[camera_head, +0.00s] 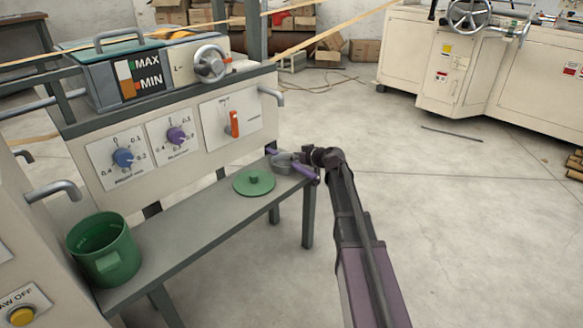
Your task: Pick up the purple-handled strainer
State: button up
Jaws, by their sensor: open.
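The strainer (285,161) is a small grey bowl with a purple handle (305,173). It sits at the far right end of the narrow grey bench. The handle points right and toward the camera, near the bench's right edge. My gripper (312,172) is at that end, right at the handle, with my arm reaching up from the lower right. The gripper is open. It is small and dark here, and partly hidden by my wrist, so I cannot tell whether its fingers are around the handle or beside it.
A green lid (254,183) lies on the bench (190,222) left of the strainer. A green bucket (104,250) stands at the bench's near left end. The machine panel (205,120) with knobs and a red-orange switch rises behind the bench. Open floor lies to the right.

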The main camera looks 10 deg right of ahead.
dwell(0.4)
grip_shut()
jog(key=shift+r, duration=0.15)
notch_tip(320, 180, up, 3)
jog(key=p, duration=0.3)
jog(key=shift+r+p, duration=0.15)
jog(key=shift+p, duration=0.15)
jog(key=s, duration=0.5)
jog(key=s+d+r+p, duration=0.1)
jog(key=s, duration=1)
jog(key=shift+d+r, duration=0.2)
